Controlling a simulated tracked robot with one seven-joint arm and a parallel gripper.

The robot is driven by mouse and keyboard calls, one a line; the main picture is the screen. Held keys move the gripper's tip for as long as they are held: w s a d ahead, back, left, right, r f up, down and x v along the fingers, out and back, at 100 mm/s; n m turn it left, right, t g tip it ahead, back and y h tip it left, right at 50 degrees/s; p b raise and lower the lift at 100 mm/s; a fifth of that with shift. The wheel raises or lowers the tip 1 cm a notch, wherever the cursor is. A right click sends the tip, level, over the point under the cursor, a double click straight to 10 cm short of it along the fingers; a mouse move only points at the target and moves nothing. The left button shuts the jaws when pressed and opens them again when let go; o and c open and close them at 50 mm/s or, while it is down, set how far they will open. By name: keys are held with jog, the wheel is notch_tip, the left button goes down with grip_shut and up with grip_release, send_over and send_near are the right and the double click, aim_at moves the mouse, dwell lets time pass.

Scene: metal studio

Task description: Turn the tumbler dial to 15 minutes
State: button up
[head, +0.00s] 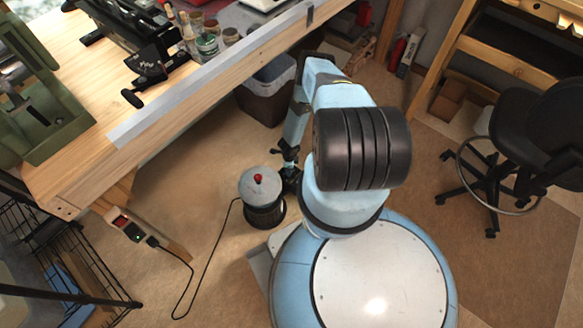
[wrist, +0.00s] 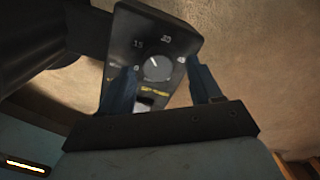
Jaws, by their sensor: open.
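The tumbler (head: 262,198) stands on the floor, a dark drum with a grey top and a red knob. In the wrist view, its dark control panel (wrist: 152,28) carries a round grey dial (wrist: 157,68) with white numbers, 15 at its upper left and what looks like 30 above. A pale pointer line on the dial seems to lean to the upper left; its exact setting is hard to read. My gripper (wrist: 162,66) is open, with one blue finger on each side of the dial. I cannot tell whether either finger touches it. In the head view, my gripper (head: 289,160) is beside the tumbler.
A cable runs from the tumbler to a power strip (head: 133,231) at the left. A wooden workbench (head: 60,180) stands above and to the left, with a bin (head: 262,100) beneath it. A black stool (head: 550,130) is at the right. Floor between is clear.

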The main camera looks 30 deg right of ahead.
jog(key=shift+f, duration=0.7)
